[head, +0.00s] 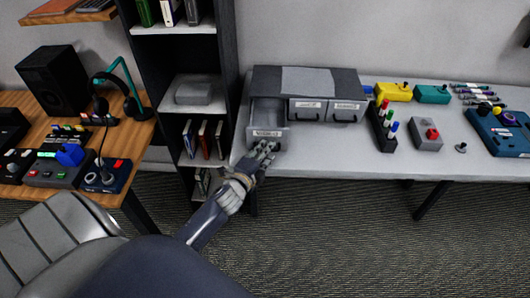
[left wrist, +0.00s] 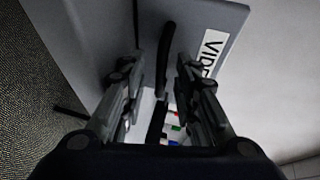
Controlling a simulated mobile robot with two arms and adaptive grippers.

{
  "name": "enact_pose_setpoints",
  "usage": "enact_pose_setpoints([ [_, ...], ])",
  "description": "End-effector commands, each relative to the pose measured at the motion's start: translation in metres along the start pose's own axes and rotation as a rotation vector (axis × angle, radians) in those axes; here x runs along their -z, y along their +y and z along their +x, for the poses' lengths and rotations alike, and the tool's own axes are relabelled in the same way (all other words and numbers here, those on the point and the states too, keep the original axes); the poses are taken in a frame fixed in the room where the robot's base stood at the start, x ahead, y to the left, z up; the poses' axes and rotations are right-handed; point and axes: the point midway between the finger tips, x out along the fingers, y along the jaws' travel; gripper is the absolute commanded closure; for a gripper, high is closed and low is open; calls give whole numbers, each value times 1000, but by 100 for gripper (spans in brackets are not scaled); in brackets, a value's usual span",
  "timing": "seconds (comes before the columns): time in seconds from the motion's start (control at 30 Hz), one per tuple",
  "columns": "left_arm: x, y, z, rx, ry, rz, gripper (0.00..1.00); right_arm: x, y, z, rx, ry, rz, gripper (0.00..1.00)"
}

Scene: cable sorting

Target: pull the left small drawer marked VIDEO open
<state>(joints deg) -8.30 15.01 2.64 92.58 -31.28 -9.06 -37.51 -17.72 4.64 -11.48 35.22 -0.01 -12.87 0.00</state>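The grey drawer unit (head: 308,80) stands on the light table. Its left small drawer (head: 266,112) is pulled out toward me, and its inside shows from above. The drawer's front (head: 267,134) carries a white label, which reads VIDEO in the left wrist view (left wrist: 212,52). My left gripper (head: 266,149) is right at this front. In the left wrist view the black handle (left wrist: 165,58) lies between the two fingers of my left gripper (left wrist: 155,78). The fingers stand apart, with a gap beside the handle. My right gripper is not in view.
Two other labelled drawers, the middle one (head: 307,110) and the right one (head: 346,111), are shut. A black marker holder (head: 381,130) and a grey box with a red button (head: 427,134) stand to the right. A dark shelf (head: 229,60) is close on the left.

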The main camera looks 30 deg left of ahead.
Motion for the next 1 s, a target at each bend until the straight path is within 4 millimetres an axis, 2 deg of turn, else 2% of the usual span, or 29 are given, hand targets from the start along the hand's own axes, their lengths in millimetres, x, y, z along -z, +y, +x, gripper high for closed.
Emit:
enact_pose_setpoints([
  [0.1, 0, 0, 0, 0, 0, 0, 72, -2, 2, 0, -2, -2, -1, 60],
  [0.23, 0, 0, -2, 0, 1, 0, 72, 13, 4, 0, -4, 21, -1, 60],
  [0.37, 0, 1, -14, -1, 1, 0, 72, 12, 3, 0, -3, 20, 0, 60],
  [0.8, 0, 1, -94, -2, 0, -1, 72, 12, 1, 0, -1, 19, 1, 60],
  [1.0, 0, 0, -115, 0, 0, -1, 72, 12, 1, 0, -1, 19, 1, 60],
])
